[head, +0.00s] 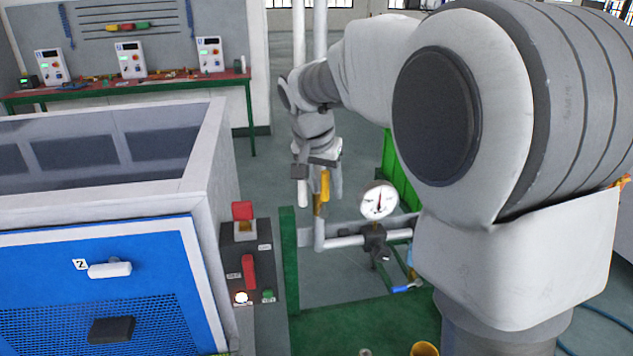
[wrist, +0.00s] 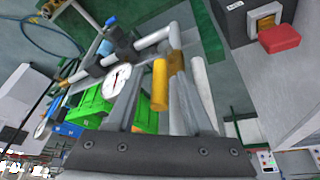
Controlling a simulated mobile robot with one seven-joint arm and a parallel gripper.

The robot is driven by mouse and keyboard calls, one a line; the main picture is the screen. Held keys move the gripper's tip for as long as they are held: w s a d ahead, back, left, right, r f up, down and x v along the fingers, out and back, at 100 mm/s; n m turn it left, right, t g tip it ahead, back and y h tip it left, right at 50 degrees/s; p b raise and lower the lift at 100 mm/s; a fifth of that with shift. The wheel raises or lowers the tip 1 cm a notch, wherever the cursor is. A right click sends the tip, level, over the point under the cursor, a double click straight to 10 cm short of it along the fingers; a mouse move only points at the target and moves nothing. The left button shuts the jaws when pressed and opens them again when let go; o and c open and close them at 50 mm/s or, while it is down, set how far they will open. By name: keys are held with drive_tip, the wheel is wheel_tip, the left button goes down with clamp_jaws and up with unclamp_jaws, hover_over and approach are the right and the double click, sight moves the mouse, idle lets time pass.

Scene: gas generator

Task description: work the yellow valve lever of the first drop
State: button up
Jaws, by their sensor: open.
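The yellow valve lever (head: 324,184) stands upright on the vertical pipe left of the gauge in the head view. In the wrist view, the yellow lever (wrist: 160,88) appears between the two grey fingers. My gripper (head: 317,190) points down at the lever, with its fingers apart. In the wrist view, my gripper (wrist: 157,80) is open with a finger to each side of the lever. I cannot tell whether either finger touches it. The lever's lower end and the valve body are partly hidden.
A round pressure gauge (head: 379,202) sits right of the lever on the horizontal pipe (head: 345,241). A blue-handled valve (head: 406,288) is lower right. A control box with red switches (head: 249,272) and the blue-fronted generator (head: 100,275) stand left. A green post (head: 289,255) is close by.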

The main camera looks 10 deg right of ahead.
clamp_jaws()
idle(0.3)
idle(1.2)
